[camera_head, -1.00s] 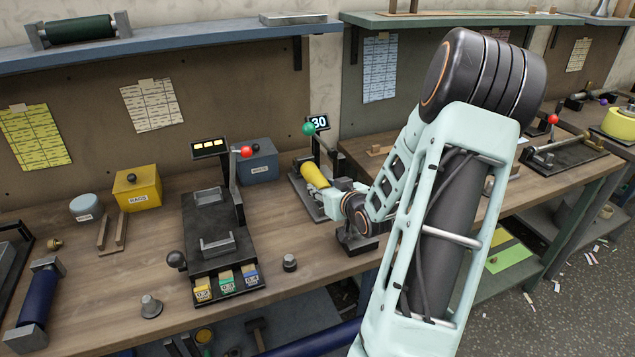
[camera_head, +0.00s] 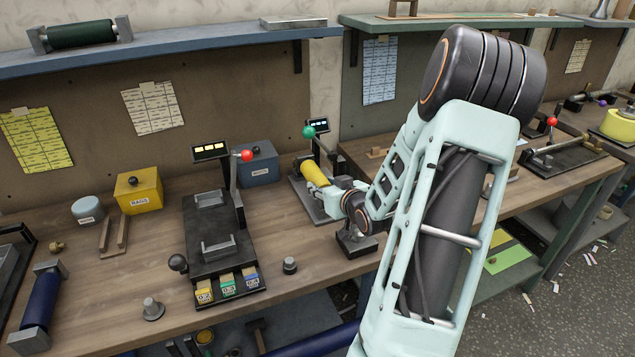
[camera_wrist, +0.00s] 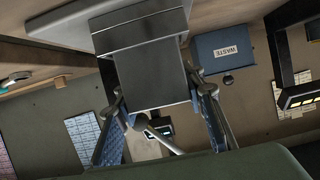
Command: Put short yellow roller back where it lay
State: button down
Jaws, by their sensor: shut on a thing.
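The short yellow roller (camera_head: 314,173) is at the small dark stand (camera_head: 299,186) with the green-knobbed lever (camera_head: 309,132), toward the right end of the near bench. My gripper (camera_head: 338,189) is shut on the roller's near end, in front of the stand. In the wrist view, a grey block (camera_wrist: 152,75) sits between the fingers of my gripper (camera_wrist: 160,125); the yellow surface is hidden there. I cannot tell whether the roller rests in the stand or is just above it.
A larger dark device (camera_head: 215,235) with a red-knobbed lever stands to the left. Two wooden rails (camera_head: 113,236), a yellow box (camera_head: 138,192) and a blue roller (camera_head: 46,305) lie further left. A blue waste box (camera_head: 258,166) stands behind. Bare bench (camera_head: 300,238) shows in front.

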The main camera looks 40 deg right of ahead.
jog(key=shift+r+p, duration=1.25)
jog(key=shift+r, duration=0.6)
